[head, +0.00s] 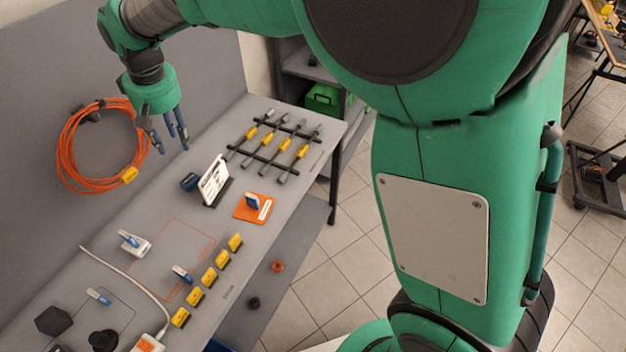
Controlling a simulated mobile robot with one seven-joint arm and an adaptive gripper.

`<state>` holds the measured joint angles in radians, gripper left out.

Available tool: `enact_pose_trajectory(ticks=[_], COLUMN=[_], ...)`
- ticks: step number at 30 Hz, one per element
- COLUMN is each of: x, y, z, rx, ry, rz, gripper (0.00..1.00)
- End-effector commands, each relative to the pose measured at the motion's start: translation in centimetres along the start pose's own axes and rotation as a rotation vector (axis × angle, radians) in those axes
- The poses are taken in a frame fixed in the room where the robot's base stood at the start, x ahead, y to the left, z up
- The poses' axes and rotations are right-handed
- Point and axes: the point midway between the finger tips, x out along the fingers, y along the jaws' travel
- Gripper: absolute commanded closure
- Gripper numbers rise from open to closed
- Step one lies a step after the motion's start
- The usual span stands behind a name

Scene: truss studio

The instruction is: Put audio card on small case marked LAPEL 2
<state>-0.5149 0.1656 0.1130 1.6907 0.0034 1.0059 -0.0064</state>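My gripper (172,148) hangs above the back of the grey table, fingers spread and nothing between them. Several small blue-and-white items are on the table: one upright on an orange square base (264,214), one on a white holder (138,248) at the left, one small blue item (181,272) near the outlined area, and one (98,297) farther left. Which is the audio card or the LAPEL 2 case I cannot tell; the lettering is too small to read. My gripper is apart from all of them.
A white sign (213,183) stands behind the orange base, beside a dark blue block (189,182). Several yellow markers (222,259) line the front edge. A rack of yellow-banded rods (267,144) is at the far end. An orange cable coil (72,153) hangs on the wall. A white cord (124,277) crosses the table.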

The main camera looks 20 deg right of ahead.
Motion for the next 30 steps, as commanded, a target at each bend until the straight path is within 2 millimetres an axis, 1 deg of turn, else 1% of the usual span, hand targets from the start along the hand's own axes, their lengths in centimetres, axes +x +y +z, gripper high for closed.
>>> enact_pose_trajectory(ticks=[1,6,11,15,22,27,29,30], x=[-1.4,-4.9,-7.6,-9.7,-12.0,-13.1,-13.4,-13.4], y=[1.3,4.9,7.8,9.9,12.4,13.7,14.0,14.2], z=[1.2,5.4,9.7,13.7,20.6,25.7,27.5,28.7], rx=[0.019,0.076,0.130,0.177,0.252,0.308,0.327,0.340], ry=[0.014,0.050,0.084,0.115,0.163,0.200,0.213,0.220], rz=[0.003,0.015,0.028,0.041,0.065,0.086,0.094,0.099], gripper=[0.62,0.62,0.62,0.62,0.62,0.62,0.62,0.62])
